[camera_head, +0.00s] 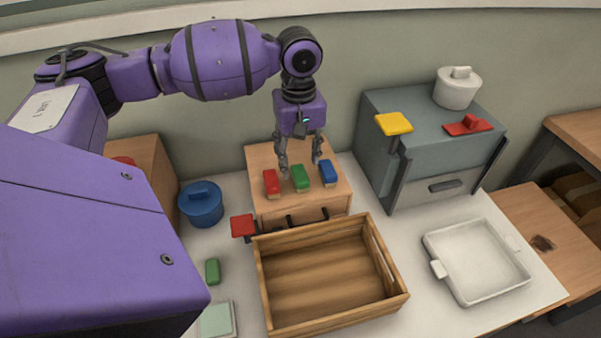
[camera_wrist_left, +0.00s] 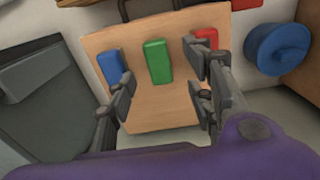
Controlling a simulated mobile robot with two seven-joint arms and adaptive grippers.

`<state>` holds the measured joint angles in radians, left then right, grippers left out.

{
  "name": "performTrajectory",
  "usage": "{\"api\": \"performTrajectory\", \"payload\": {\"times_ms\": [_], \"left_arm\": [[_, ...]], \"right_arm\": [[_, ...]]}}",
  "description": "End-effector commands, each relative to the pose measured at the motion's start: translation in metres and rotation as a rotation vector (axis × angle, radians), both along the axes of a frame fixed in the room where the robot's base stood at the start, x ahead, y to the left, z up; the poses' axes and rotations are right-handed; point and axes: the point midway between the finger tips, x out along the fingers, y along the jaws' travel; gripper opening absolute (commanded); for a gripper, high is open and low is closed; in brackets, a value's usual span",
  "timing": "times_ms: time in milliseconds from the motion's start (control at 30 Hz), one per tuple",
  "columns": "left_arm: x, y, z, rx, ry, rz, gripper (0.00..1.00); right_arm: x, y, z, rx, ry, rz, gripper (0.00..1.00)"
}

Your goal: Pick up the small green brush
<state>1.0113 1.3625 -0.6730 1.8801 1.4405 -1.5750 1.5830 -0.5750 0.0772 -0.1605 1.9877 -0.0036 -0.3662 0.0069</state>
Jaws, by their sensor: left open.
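The small green brush (camera_head: 300,176) sits between a red brush (camera_head: 271,182) and a blue brush (camera_head: 327,172) on top of a wooden box (camera_head: 263,160). Pale bristles show at its lower edge. My left gripper (camera_head: 299,165) points down over the box with its fingers apart, above and around the green brush. In the left wrist view, the green brush (camera_wrist_left: 158,62) lies upright in the picture between the open fingers (camera_wrist_left: 160,82), with nothing held. The red brush (camera_wrist_left: 206,40) is partly hidden behind a finger there. My right gripper is not in view.
An empty wooden crate (camera_head: 397,296) stands in front of the box. A blue pot (camera_head: 201,205) is left, and a grey cabinet (camera_head: 440,150) with a white pot (camera_head: 457,90) is right. A green block (camera_head: 212,270) and white tray (camera_head: 475,295) lie on the table.

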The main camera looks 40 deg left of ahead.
Motion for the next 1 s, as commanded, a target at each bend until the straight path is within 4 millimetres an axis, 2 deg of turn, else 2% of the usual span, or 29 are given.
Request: {"api": "performTrajectory", "payload": {"times_ms": [200, 433, 700, 1000], "left_arm": [[0.001, 0.000, -0.021, 0.001, 0.002, 0.001, 0.48], [0.002, -0.001, -0.056, 0.000, 0.003, 0.000, 0.48], [0.003, -0.001, -0.059, 0.001, -0.001, -0.001, 0.47], [0.003, -0.001, -0.059, 0.001, -0.001, 0.000, 0.08]], "right_arm": [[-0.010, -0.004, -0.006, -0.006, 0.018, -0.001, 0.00], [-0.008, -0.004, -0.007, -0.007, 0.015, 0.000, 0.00], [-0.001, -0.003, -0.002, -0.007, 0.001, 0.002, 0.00], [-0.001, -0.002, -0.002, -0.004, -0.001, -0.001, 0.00]]}}
